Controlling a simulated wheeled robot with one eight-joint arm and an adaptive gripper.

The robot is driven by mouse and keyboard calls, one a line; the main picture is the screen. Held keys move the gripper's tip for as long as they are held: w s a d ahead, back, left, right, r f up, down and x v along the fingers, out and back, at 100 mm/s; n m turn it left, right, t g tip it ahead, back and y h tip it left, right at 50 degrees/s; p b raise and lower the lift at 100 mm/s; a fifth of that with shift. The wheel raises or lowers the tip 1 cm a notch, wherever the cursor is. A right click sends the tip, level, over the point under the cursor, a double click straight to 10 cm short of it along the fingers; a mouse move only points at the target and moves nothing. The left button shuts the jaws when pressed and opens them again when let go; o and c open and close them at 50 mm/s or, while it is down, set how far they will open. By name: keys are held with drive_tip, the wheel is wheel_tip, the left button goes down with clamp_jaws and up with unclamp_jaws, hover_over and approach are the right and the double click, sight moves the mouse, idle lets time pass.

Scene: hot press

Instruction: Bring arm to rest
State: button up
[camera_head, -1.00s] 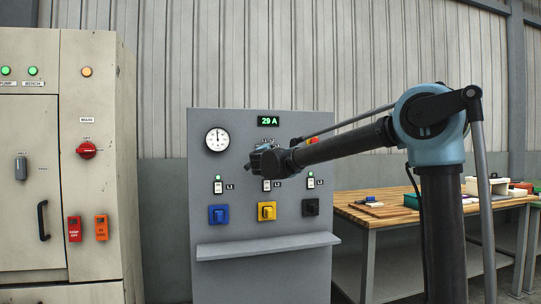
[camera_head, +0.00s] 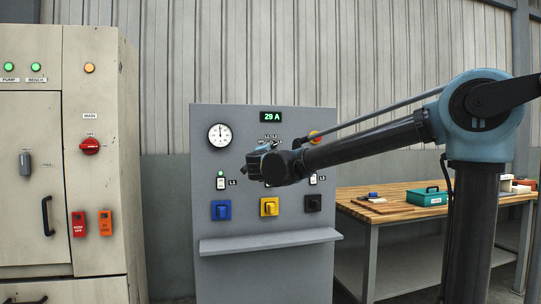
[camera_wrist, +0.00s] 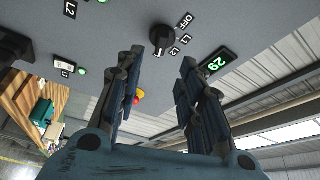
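My gripper (camera_head: 256,160) is in front of the grey panel (camera_head: 215,285), near its upper middle, below the green 29 A display (camera_head: 272,116). In the wrist view my gripper (camera_wrist: 159,62) has its two fingers apart, with nothing held between them. A black selector knob (camera_wrist: 163,38) with OFF and L labels shows beyond the fingertips and appears clear of them. My gripper and wrist hide the middle switch in the head view.
A beige cabinet (camera_head: 100,255) with a red main switch (camera_head: 90,146) stands at the left. A shelf (camera_head: 270,242) juts from the panel. A wooden workbench (camera_head: 385,213) with a teal box (camera_head: 426,197) stands at the right, behind my arm.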

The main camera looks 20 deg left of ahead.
drive_tip(key=w+d+n+y, duration=0.2)
drive_tip(key=d+n+y, duration=0.3)
drive_tip(key=d+n, duration=0.15)
drive_tip(key=s+d+f+n+g+y, duration=0.25)
drive_tip(key=d+f+n+g, duration=0.3)
drive_tip(key=d+f, duration=0.35)
drive_tip(key=s+d+f+n+g+h, duration=0.1)
drive_tip(key=s+d+f+g+h, duration=0.1)
drive_tip(key=s+d+f, duration=0.45)
drive_tip(key=s+d+f+n+g+h, duration=0.1)
drive_tip(key=s+d+f+g+h, duration=0.15)
drive_tip(key=d+f, duration=0.6)
drive_tip(key=s+d+f+g+h, duration=0.2)
drive_tip(key=s+d+f, duration=0.35)
drive_tip(key=f, duration=0.35)
drive_tip(key=s+d+f+m+g+h, duration=0.1)
drive_tip(key=s+d+f+g+h, duration=0.3)
drive_tip(key=s+d+f, duration=0.8)
drive_tip(key=s+d+g, duration=0.1)
drive_tip(key=s+d, duration=0.1)
drive_tip(key=s, duration=0.1)
drive_tip(key=shift+w, duration=0.1)
